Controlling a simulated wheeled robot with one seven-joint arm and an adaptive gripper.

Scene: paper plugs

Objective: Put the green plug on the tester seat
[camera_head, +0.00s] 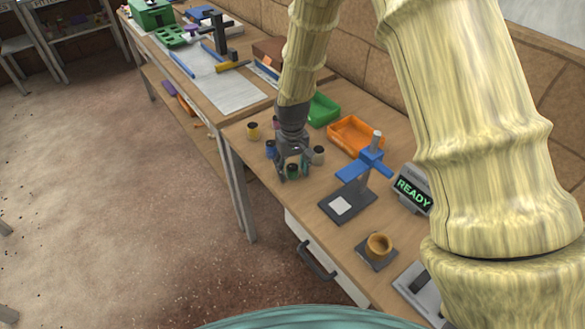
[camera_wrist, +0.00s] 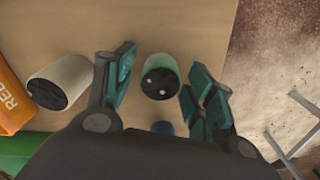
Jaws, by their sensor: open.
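The green plug (camera_head: 292,171) stands on the wooden table with a dark top. In the wrist view the green plug (camera_wrist: 161,77) lies between the two fingers, with a gap on each side. My gripper (camera_head: 291,172) is open and low over the table at the plug; in the wrist view its fingers (camera_wrist: 158,82) are spread around it. The tester seat appears to be the tan round cup (camera_head: 378,245) on a dark base at the table's front right. It is empty as far as I can see.
A white plug (camera_head: 318,155) stands close right of my gripper, a blue plug (camera_head: 270,149) close left. A yellow plug (camera_head: 253,131) is behind. A blue-armed press (camera_head: 362,170), an orange tray (camera_head: 355,135), a green tray (camera_head: 322,110) and a READY display (camera_head: 413,190) stand to the right.

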